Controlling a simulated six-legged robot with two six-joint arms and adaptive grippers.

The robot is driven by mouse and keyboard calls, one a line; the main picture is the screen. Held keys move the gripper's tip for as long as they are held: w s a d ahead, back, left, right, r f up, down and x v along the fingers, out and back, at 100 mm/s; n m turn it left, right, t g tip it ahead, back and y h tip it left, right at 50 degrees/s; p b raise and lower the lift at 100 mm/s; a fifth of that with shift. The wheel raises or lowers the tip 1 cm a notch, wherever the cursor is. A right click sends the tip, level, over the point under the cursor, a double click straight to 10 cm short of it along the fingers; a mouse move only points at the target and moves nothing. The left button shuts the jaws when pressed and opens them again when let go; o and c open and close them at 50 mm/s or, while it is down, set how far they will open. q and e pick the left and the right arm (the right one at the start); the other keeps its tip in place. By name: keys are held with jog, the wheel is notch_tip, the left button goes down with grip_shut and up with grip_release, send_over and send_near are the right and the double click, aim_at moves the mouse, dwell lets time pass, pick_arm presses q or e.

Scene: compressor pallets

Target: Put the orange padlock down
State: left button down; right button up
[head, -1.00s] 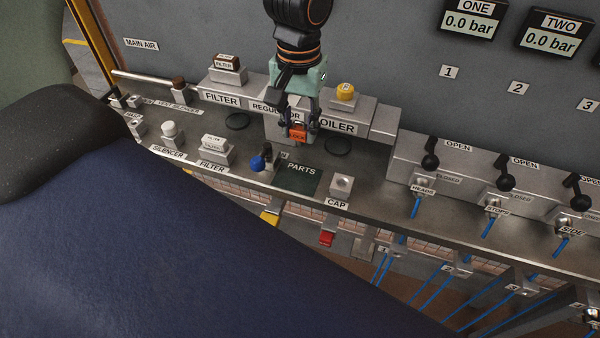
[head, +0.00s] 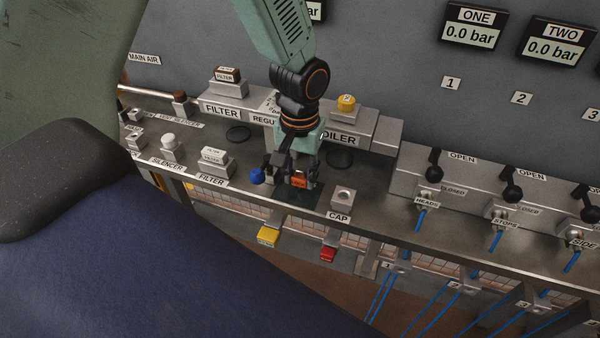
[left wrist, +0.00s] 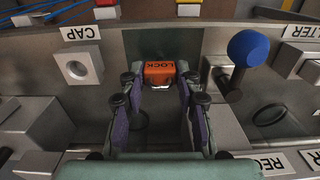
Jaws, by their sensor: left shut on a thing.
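The orange padlock (head: 299,181), marked LOCK, is in my left gripper (head: 291,180), over the dark PARTS mat (head: 290,197) on the metal shelf. In the left wrist view the padlock (left wrist: 160,73) sits between the two fingertips of my left gripper (left wrist: 160,85), which are shut on it. The gripper points down from above. I cannot tell whether the padlock touches the mat. The PARTS label is hidden behind the gripper and padlock. My right gripper is not in view.
A blue ball-topped handle (head: 257,176) stands just left of the gripper. The CAP block (head: 342,198) is close on the right. The FILTER block (head: 214,162) and SILENCER (head: 170,147) stand further left. Black valve handles (head: 435,172) stand along the right.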

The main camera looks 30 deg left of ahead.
pick_arm(q)
jog(key=shift+a+f, duration=0.15)
jog(key=shift+a, duration=0.15)
jog(key=c, duration=1.3)
grip_release()
jog(key=shift+s+a, duration=0.1)
jog(key=shift+o, duration=1.8)
jog(key=shift+d, duration=0.3)
jog(key=shift+a, duration=0.1)
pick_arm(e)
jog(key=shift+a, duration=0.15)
pick_arm(q)
jog(key=shift+a, duration=0.1)
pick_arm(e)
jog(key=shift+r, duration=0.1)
